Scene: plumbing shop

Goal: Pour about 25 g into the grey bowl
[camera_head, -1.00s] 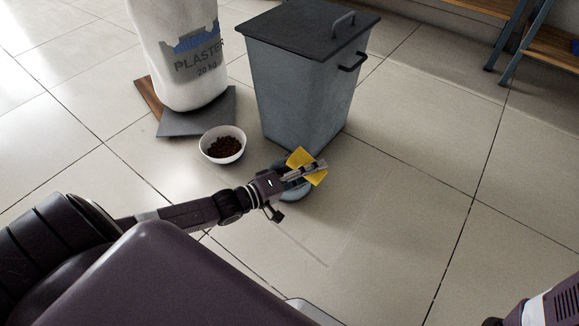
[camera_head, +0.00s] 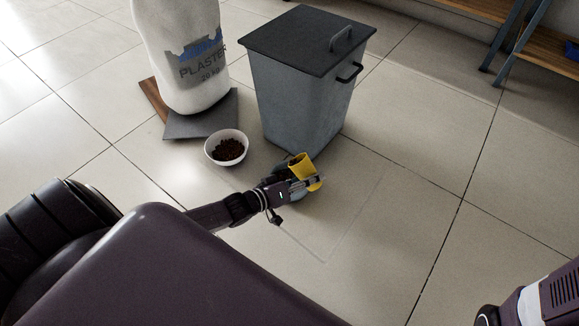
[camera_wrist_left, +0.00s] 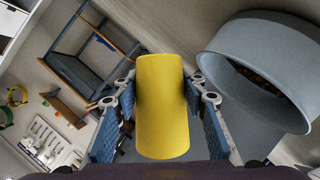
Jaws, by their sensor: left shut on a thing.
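My left gripper (camera_head: 308,184) is shut on a yellow cup (camera_head: 301,164), with its fingers on either side of it. The cup also shows side-on between the blue-padded fingers in the left wrist view (camera_wrist_left: 162,105). The grey bowl (camera_wrist_left: 230,42) is close beside the cup in the wrist view, with some brown pieces partly visible inside. A white bowl (camera_head: 212,153) of brown pieces stands on the floor to the left.
A plaster sack (camera_head: 185,70) stands behind the white bowl, on a dark grey slab (camera_head: 200,124). Shelving (camera_head: 512,45) is at the upper right. The tiled floor at right is clear.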

